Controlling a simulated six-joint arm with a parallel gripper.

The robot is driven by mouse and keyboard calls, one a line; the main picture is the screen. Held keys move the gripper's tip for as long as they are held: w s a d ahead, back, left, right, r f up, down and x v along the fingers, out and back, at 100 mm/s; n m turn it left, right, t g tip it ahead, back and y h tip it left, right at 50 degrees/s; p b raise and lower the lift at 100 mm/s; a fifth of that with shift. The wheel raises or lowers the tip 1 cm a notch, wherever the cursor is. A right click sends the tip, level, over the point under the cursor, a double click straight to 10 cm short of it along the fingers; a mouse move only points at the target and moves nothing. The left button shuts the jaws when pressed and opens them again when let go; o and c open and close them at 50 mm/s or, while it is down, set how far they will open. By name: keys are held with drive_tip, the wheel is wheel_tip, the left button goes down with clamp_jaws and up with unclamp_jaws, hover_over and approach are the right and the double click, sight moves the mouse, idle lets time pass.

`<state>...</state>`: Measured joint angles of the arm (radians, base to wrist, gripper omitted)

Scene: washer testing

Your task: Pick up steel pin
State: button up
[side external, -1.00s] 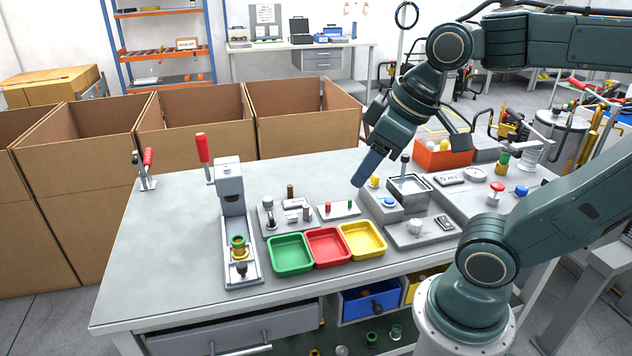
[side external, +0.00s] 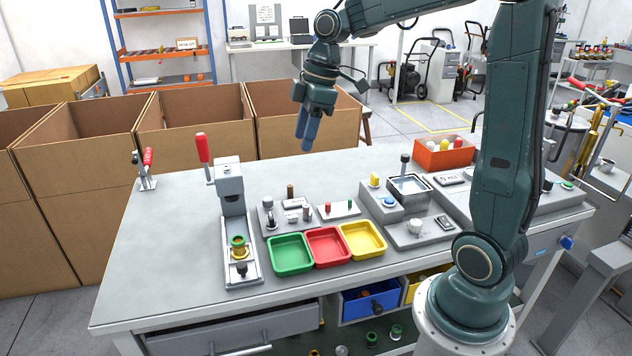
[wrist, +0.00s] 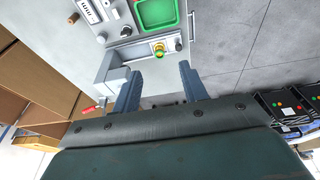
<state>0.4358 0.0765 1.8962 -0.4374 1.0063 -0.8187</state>
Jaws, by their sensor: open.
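A small grey plate (side external: 262,228) on the bench holds several small metal parts. An upright silver piece (side external: 268,212) at its left end looks like the steel pin, but it is too small to be sure. My gripper (side external: 304,143) is open and empty, pointing down well above the back of the bench, behind and apart from the plate. Both blue-grey fingers also show in the wrist view (wrist: 159,68), with a wide gap between them.
A press with a red handle (side external: 203,148) stands left of the plate, with a green-yellow ring (side external: 238,245) on it. Green (side external: 291,268), red (side external: 327,260) and yellow (side external: 363,252) trays lie in front. Cardboard boxes (side external: 205,138) stand behind the bench.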

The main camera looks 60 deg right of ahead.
drive_tip(key=w+d+f+n+y, duration=0.1)
drive_tip(key=w+d+f+n, duration=0.1)
drive_tip(key=d+f, duration=0.5)
drive_tip(key=w+d+f+n+g+y, duration=0.1)
drive_tip(key=w+d+f+n, duration=0.2)
drive_tip(key=d+f, duration=0.4)
drive_tip(key=d+n, duration=0.1)
drive_tip(key=d, duration=0.2)
drive_tip(key=shift+w+n+y, duration=0.2)
drive_tip(key=shift+n+y, duration=0.1)
drive_tip(key=shift+n, duration=0.1)
drive_tip(key=shift+a, duration=0.1)
hover_over(306, 205)
drive_tip(key=d, duration=0.2)
wheel_tip(306, 205, down, 8)
drive_tip(key=shift+s+d, duration=0.15)
drive_tip(key=shift+s, duration=0.3)
drive_tip(key=shift+f, duration=0.1)
drive_tip(key=shift+x, duration=2.45)
drive_tip(key=shift+c, duration=0.4)
clamp_jaws()
